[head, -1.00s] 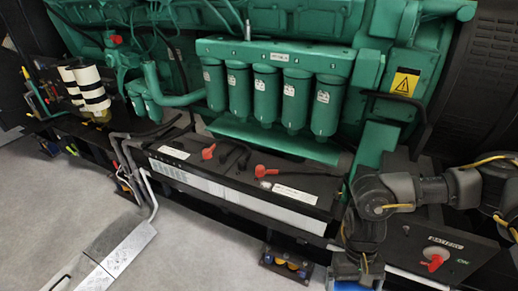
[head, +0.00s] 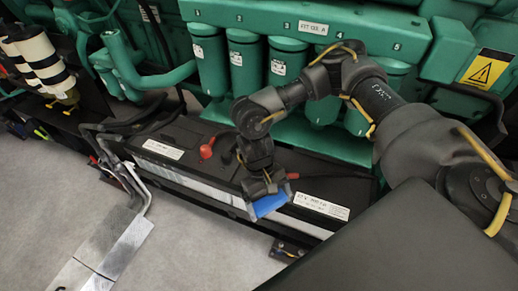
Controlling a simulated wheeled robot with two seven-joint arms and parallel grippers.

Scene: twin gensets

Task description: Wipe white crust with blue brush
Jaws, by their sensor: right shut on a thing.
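My right gripper (head: 262,188) is shut on the blue brush (head: 269,204), which shows as a blue block below the fingers. The gripper points down over the black batteries (head: 178,136), near the front edge of the right one. The brush overlaps the battery's front edge in the picture; I cannot tell whether it touches. I cannot make out the white crust; the gripper and brush cover part of the battery top beside a red terminal cap (head: 292,176). My left gripper is not in view.
Another red cap (head: 207,148) is on the left battery. Green filter canisters (head: 242,62) of the engine stand behind. Cables and a metal plate (head: 118,243) lie at left. My right arm spans the right side. Grey floor (head: 50,190) is open at lower left.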

